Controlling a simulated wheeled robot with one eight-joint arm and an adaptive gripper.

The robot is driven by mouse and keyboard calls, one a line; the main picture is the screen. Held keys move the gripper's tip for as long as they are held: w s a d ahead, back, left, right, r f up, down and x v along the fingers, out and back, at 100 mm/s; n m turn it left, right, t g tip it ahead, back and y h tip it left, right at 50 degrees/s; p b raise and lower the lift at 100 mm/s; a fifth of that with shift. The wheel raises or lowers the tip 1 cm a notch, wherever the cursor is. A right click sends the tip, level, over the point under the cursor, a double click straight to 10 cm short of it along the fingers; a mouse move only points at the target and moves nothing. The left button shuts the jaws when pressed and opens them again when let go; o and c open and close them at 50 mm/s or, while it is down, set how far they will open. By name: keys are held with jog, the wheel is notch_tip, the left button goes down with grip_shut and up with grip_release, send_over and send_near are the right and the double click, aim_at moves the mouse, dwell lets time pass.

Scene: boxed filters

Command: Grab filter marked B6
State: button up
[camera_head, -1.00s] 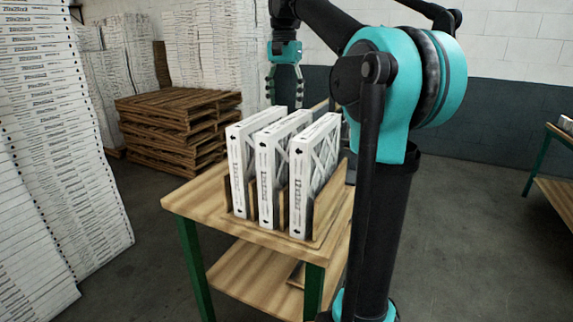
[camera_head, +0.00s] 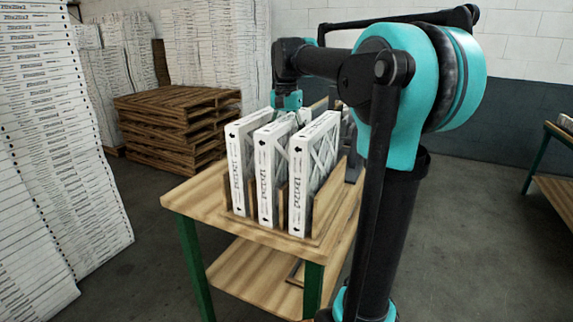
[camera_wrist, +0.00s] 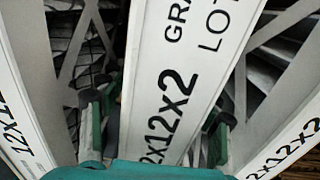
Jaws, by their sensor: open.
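Three white boxed filters stand upright side by side in a wooden rack on the table: the left filter (camera_head: 238,170), the middle filter (camera_head: 266,180) and the right filter (camera_head: 300,185). No B6 mark is readable on any of them. My gripper (camera_wrist: 155,118) is open, pointing down over the middle filter. In the wrist view its two fingers lie on either side of the middle filter's white edge (camera_wrist: 178,75), which reads "12x12x2" and "LOT". In the head view the gripper's teal body (camera_head: 287,101) shows above the filters, with its fingers mostly hidden behind them.
The rack (camera_head: 308,214) has wooden dividers between the filters and sits on a wooden table (camera_head: 190,195) with green legs. Neighbouring filters stand close on both sides of my fingers. Wooden pallets (camera_head: 170,125) and tall stacks of filters (camera_head: 60,130) stand to the left and behind.

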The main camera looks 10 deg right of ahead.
jog(key=shift+f, duration=0.3)
jog(key=shift+c, duration=0.5)
grip_shut()
jog(key=shift+r, duration=0.1)
